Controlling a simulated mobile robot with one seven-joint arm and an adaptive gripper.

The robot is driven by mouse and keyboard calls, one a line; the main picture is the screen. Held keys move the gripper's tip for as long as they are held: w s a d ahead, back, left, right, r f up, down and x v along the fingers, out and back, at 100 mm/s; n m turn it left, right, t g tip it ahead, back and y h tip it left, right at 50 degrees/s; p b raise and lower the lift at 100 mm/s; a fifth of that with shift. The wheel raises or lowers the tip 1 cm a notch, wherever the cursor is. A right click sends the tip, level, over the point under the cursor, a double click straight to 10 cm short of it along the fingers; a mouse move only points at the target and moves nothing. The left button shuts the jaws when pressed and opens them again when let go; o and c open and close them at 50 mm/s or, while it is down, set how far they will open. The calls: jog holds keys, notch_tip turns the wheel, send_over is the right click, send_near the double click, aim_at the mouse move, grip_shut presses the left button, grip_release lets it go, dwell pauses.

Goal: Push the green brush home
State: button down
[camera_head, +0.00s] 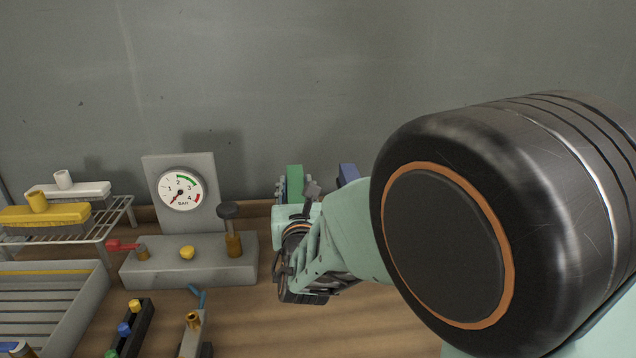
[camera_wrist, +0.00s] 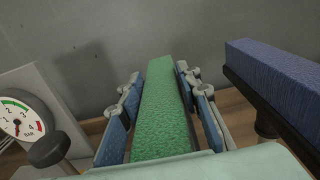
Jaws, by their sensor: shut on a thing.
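The green brush (camera_wrist: 163,118) shows in the wrist view as a long green textured block, running away from the camera toward the grey wall. My gripper (camera_wrist: 160,108) has a blue-grey finger on each side of it and is shut on it. In the head view only the top of the green brush (camera_head: 295,174) shows above my gripper (camera_head: 297,190), near the wall. Its lower part and whatever it rests on are hidden by my arm and hand.
A blue brush-like block (camera_wrist: 280,78) on a dark support stands close on the right. A gauge panel (camera_head: 180,190) with a grey base (camera_head: 190,265) stands to the left. A wire rack (camera_head: 100,232) with yellow and white brushes and a slatted tray (camera_head: 50,305) lie farther left.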

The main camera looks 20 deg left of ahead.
jog(key=c, duration=1.3)
grip_release()
jog(key=shift+s+f, duration=0.1)
jog(key=v, duration=1.2)
